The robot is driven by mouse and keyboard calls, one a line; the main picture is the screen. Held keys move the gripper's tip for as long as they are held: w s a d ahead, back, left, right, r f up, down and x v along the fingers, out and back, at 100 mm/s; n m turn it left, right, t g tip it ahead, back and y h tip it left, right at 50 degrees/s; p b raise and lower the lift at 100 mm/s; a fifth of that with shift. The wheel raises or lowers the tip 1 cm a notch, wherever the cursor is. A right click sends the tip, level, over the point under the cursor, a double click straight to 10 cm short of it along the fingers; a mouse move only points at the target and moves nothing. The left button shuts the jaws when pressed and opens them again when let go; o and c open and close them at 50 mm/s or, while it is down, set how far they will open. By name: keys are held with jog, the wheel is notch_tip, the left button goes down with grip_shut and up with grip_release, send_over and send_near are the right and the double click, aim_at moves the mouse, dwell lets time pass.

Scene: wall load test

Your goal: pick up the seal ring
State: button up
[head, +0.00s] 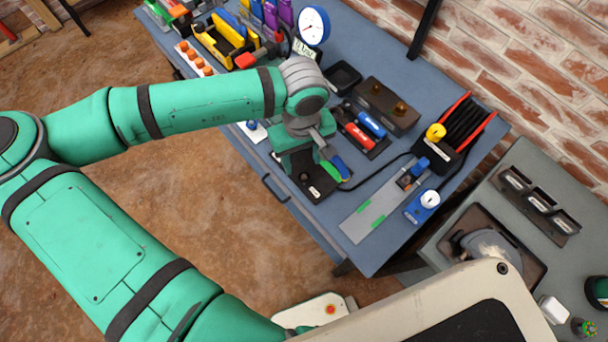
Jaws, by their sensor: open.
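My gripper (306,168) is at the front edge of the blue workbench (325,222), pointing down over a small dark tray (316,192). Its jaws are open, though the arm's end partly covers them. A green piece (331,171) and a blue piece (342,166) are at the tray's right side, close beside the gripper. I cannot make out the seal ring for certain; the gripper hides part of the tray.
A black hose runs from the cable reel (466,124) toward the tray. Red and blue handled tools (359,136), a brown box (387,106) and a round gauge (312,25) stand behind. A blue gauge unit (422,206) is at right. A grey side table (452,238) adjoins.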

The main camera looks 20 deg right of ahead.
aim_at(304, 175)
jog(key=shift+d+f, duration=0.15)
jog(key=shift+f, duration=1.85)
jog(key=shift+d+f, duration=0.1)
jog(key=shift+f, duration=1.85)
jog(key=shift+c, duration=0.3)
jog(key=c, duration=1)
jog(key=shift+c, duration=0.2)
jog(key=shift+r, duration=0.15)
